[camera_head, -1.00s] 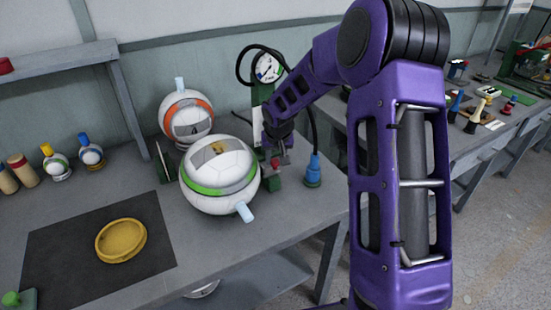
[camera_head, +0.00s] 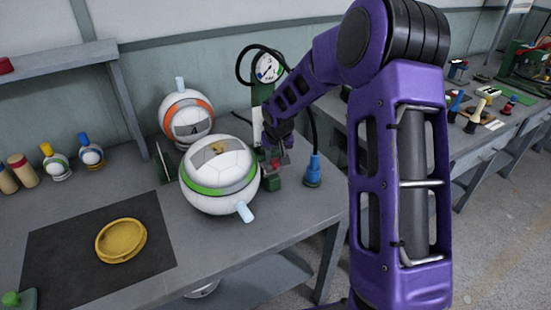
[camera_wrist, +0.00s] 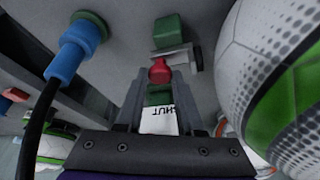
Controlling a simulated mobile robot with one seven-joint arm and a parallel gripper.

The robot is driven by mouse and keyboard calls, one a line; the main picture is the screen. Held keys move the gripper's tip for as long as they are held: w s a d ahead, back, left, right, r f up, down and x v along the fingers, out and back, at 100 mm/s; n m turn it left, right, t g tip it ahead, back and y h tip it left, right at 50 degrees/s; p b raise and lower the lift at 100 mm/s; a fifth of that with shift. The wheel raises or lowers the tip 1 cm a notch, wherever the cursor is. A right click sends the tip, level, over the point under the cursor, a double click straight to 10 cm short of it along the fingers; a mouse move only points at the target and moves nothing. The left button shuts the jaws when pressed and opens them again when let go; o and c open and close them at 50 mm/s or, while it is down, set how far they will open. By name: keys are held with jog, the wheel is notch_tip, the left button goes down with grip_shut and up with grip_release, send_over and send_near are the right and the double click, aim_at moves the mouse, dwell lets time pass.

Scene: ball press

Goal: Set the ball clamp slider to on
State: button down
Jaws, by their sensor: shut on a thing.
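The ball clamp slider shows as a small red knob (camera_wrist: 160,71) on a green and grey fitting in the wrist view. My gripper (camera_wrist: 160,84) points at it, and its two grey fingers are closed in on either side of the knob. A white label reading "SHUT" (camera_wrist: 165,121) lies between the fingers. In the head view my gripper (camera_head: 273,152) reaches down at the green stand, just right of the large white ball with a green band (camera_head: 220,178). Its fingers partly hide the slider there.
A gauge (camera_head: 268,68) tops the stand behind my gripper. A blue hose fitting (camera_head: 312,171) stands close on the right. An orange-banded ball (camera_head: 187,117) stands behind the green one. A yellow dish (camera_head: 120,240) lies on a dark mat (camera_head: 60,250) at front left.

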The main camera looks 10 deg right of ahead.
jog(key=shift+s+a+f+b, duration=0.1)
jog(key=shift+a+f+b, duration=0.05)
jog(key=shift+a+b, duration=0.25)
jog(key=shift+a, duration=0.15)
jog(key=shift+s, duration=0.1)
jog(key=c, duration=0.8)
grip_release()
jog(key=shift+r, duration=0.2)
jog(key=p+v, duration=0.2)
jog(key=v, duration=1.5)
jog(key=shift+r, duration=0.2)
